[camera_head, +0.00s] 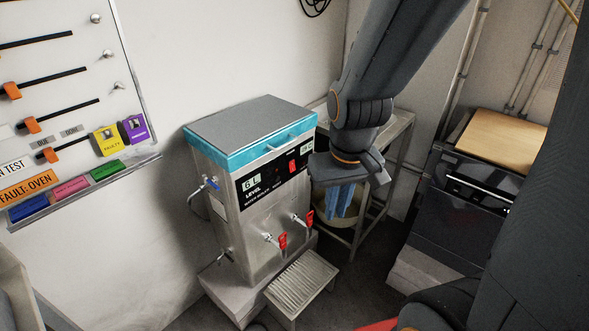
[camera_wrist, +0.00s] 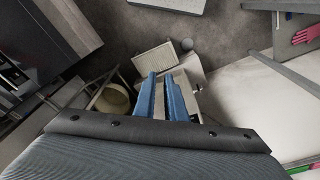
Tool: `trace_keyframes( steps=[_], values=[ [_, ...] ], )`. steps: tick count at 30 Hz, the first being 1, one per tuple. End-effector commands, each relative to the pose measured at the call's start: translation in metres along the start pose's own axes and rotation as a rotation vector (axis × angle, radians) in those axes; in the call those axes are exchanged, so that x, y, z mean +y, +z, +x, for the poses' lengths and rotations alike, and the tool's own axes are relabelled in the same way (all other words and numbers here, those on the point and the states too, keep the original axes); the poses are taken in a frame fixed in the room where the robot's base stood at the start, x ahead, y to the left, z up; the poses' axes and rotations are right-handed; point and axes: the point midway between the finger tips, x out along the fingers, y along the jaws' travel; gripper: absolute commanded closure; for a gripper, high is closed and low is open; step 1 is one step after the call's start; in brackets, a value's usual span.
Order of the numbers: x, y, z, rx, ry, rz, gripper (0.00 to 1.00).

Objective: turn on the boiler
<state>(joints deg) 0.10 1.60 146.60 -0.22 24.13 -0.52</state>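The boiler (camera_head: 232,188) is a silver box with a teal band under its grey lid, standing upright left of centre in the head view. Its black front panel (camera_head: 252,189) carries a "6 L" level label and a red switch (camera_head: 292,166) near the right end. Two red-handled taps (camera_head: 282,240) are lower on the front. My gripper (camera_head: 340,203) hangs fingers down to the right of the boiler, apart from the panel. In the wrist view its two blue fingers (camera_wrist: 162,92) have a narrow empty gap between them. The switch cannot be made out there.
A slatted metal tray stand (camera_head: 302,282) is before the boiler; it also shows in the wrist view (camera_wrist: 154,60). A metal table (camera_head: 394,135) with a bucket beneath stands behind my gripper. A control board (camera_head: 65,75) hangs on the left wall. A dark cabinet (camera_head: 455,225) is right.

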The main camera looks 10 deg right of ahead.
Motion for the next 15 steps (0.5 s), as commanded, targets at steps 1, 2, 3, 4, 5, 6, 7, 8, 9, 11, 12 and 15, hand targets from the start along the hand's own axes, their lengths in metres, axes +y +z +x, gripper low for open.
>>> trace_keyframes(
  steps=[1, 2, 3, 4, 5, 6, 7, 8, 9, 11, 12, 15],
  values=[
    [0.003, -0.005, 0.006, 0.011, 0.005, -0.013, 0.98],
    [0.006, -0.009, 0.010, 0.023, 0.010, -0.027, 1.00],
    [0.011, -0.016, 0.016, 0.043, 0.019, -0.055, 1.00],
    [0.016, -0.023, 0.022, 0.061, 0.027, -0.078, 1.00],
    [0.021, -0.031, 0.029, 0.082, 0.037, -0.108, 1.00],
    [0.028, -0.042, 0.038, 0.113, 0.051, -0.154, 1.00],
    [0.034, -0.051, 0.046, 0.139, 0.063, -0.191, 1.00],
    [0.041, -0.061, 0.053, 0.167, 0.076, -0.231, 1.00],
    [0.049, -0.075, 0.063, 0.205, 0.095, -0.290, 1.00],
    [0.060, -0.096, 0.077, 0.263, 0.123, -0.380, 1.00],
    [0.067, -0.108, 0.086, 0.299, 0.141, -0.439, 1.00],
    [0.081, -0.139, 0.107, 0.391, 0.188, -0.589, 1.00]
  ],
)
